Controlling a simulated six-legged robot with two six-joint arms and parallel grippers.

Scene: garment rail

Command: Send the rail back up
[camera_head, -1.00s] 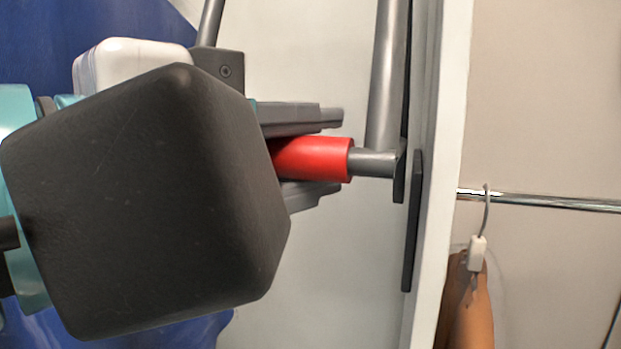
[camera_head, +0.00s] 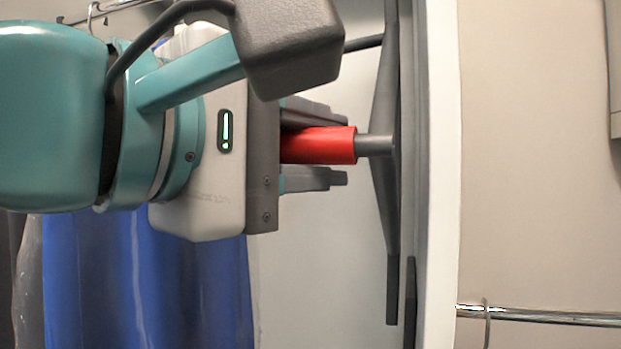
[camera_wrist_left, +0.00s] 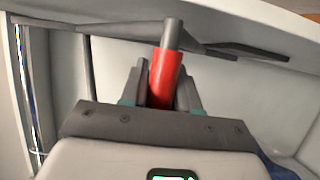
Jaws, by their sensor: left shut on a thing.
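A red handle (camera_head: 325,145) sticks out sideways on a grey pin from a dark grey lever (camera_head: 385,190) beside the pale panel. My left gripper (camera_head: 322,148) is shut on the red handle, with one finger above it and one below in the head view. The left wrist view also shows the red handle (camera_wrist_left: 163,78) between the two fingers. The chrome rail (camera_head: 540,316) runs at the lower right in the head view, with a hook over it. My right gripper is not in view.
The pale panel's white edge (camera_head: 442,180) stands just right of the lever. Blue garments (camera_head: 150,285) hang behind and below my left wrist.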

